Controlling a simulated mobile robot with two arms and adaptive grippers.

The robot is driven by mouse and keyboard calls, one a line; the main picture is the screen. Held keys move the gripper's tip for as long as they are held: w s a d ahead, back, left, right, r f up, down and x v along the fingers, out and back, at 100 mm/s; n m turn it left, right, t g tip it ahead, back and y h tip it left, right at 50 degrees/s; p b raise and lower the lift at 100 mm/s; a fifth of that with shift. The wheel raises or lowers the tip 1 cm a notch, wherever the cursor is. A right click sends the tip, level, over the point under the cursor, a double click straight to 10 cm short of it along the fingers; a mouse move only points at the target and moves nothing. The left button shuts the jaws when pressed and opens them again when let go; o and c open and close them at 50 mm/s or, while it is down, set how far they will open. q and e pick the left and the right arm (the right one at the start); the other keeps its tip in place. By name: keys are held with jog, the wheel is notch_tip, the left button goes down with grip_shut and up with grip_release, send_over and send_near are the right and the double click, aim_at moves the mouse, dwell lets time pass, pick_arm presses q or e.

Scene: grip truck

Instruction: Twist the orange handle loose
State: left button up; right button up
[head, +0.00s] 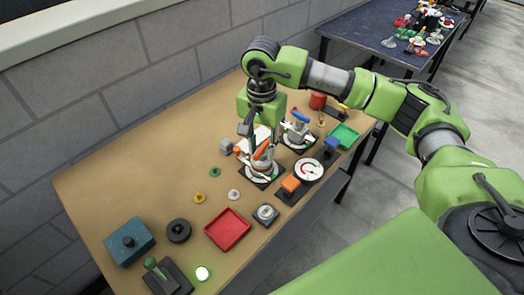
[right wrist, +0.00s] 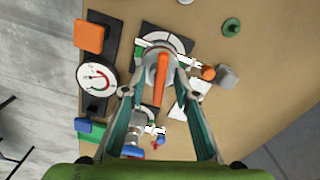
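The orange handle (head: 262,149) sits on top of a grey and white round valve body (head: 262,165) on a dark square base, near the middle of the table. In the right wrist view the orange handle (right wrist: 162,80) is a long narrow bar running up and down the picture. My right gripper (head: 258,135) is just above it, pointing down. In the right wrist view its fingers (right wrist: 162,62) stand apart on either side of the handle, with gaps showing. Whether a finger touches the valve body is unclear. My left gripper is not in view.
A similar fixture with a blue handle (head: 300,117) stands close behind, and a round gauge (head: 309,169) is to the right. An orange block switch (head: 290,184) and a grey cube (head: 226,146) are nearby.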

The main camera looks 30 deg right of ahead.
aim_at(262, 148)
jog(key=shift+r+p, duration=1.75)
jog(key=shift+r, duration=1.85)
jog(key=shift+f, duration=0.15)
